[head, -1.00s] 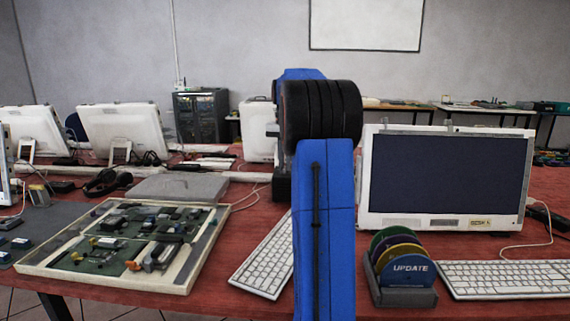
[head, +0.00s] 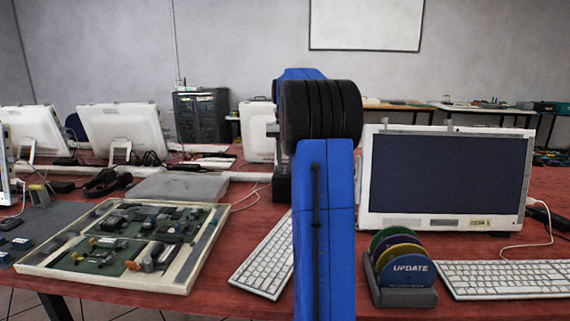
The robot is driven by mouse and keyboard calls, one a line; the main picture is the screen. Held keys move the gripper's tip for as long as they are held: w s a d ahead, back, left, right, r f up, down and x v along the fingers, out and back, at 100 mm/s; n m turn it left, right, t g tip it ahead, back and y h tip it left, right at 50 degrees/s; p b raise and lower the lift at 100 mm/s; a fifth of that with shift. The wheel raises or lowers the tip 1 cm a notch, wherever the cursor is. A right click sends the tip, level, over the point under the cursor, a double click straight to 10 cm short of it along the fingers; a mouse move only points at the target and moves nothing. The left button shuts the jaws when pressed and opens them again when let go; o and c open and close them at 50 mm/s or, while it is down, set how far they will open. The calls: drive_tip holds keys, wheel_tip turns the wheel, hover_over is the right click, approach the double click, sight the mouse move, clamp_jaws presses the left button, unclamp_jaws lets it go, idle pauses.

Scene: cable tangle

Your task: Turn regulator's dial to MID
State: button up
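I cannot make out the regulator or its dial in the head view. My blue and black arm stands upright in the middle of the picture and hides part of the table behind it. My gripper is not visible, so its state does not show.
The red table (head: 215,270) holds a tray of circuit boards (head: 190,277), a keyboard (head: 262,262), a monitor (head: 445,180), a disc rack (head: 405,297) and a second keyboard (head: 510,278). A grey flat box (head: 180,187) lies behind the tray. More monitors (head: 120,133) stand at the back left.

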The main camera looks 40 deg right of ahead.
drive_tip(key=shift+o, duration=0.2)
wheel_tip(320, 180, up, 17)
drive_tip(key=shift+r, duration=0.2)
idle(0.5)
idle(0.5)
